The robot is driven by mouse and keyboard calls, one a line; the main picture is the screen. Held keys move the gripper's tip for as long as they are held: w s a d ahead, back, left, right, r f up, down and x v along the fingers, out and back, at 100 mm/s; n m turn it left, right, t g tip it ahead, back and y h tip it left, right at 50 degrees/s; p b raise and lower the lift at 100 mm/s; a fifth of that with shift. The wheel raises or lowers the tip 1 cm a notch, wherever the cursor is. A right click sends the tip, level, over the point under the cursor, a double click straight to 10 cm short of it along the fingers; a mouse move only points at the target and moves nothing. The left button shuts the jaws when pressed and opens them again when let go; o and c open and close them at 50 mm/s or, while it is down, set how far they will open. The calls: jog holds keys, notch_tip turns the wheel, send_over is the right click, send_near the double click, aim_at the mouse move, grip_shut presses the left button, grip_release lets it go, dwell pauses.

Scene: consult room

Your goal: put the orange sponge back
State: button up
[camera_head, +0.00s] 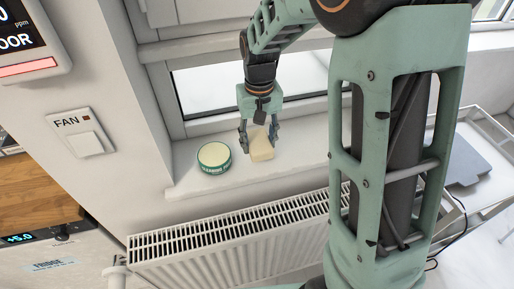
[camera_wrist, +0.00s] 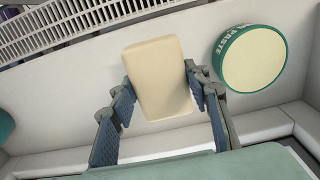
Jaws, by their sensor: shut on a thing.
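A pale cream block (camera_head: 261,150), sponge-like in shape, is between the fingers of my gripper (camera_head: 259,142) at the window sill (camera_head: 190,186). It is cream, and no orange sponge shows in either view. In the wrist view, the block (camera_wrist: 158,75) sits slightly tilted between the two blue-padded fingers of my gripper (camera_wrist: 162,92), with a pad against each side. My gripper is shut on it. I cannot tell whether its underside touches the sill.
A round green tin (camera_head: 214,158) with a cream top stands on the sill just left of the block; the wrist view shows it at right (camera_wrist: 250,58). A white radiator (camera_head: 235,235) is below the sill. A grey metal trolley (camera_head: 480,185) stands at right.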

aim_at(257, 149)
jog(key=shift+w+a+f+b, duration=0.15)
jog(key=shift+f+b, duration=0.45)
jog(key=shift+f, duration=0.35)
jog(key=shift+w+f+b, duration=0.1)
jog(key=shift+f+b, duration=0.5)
jog(key=shift+f, duration=0.35)
jog(key=shift+f, duration=0.1)
jog(key=o, duration=1.1)
notch_tip(257, 149, up, 12)
jog(key=shift+r, duration=0.15)
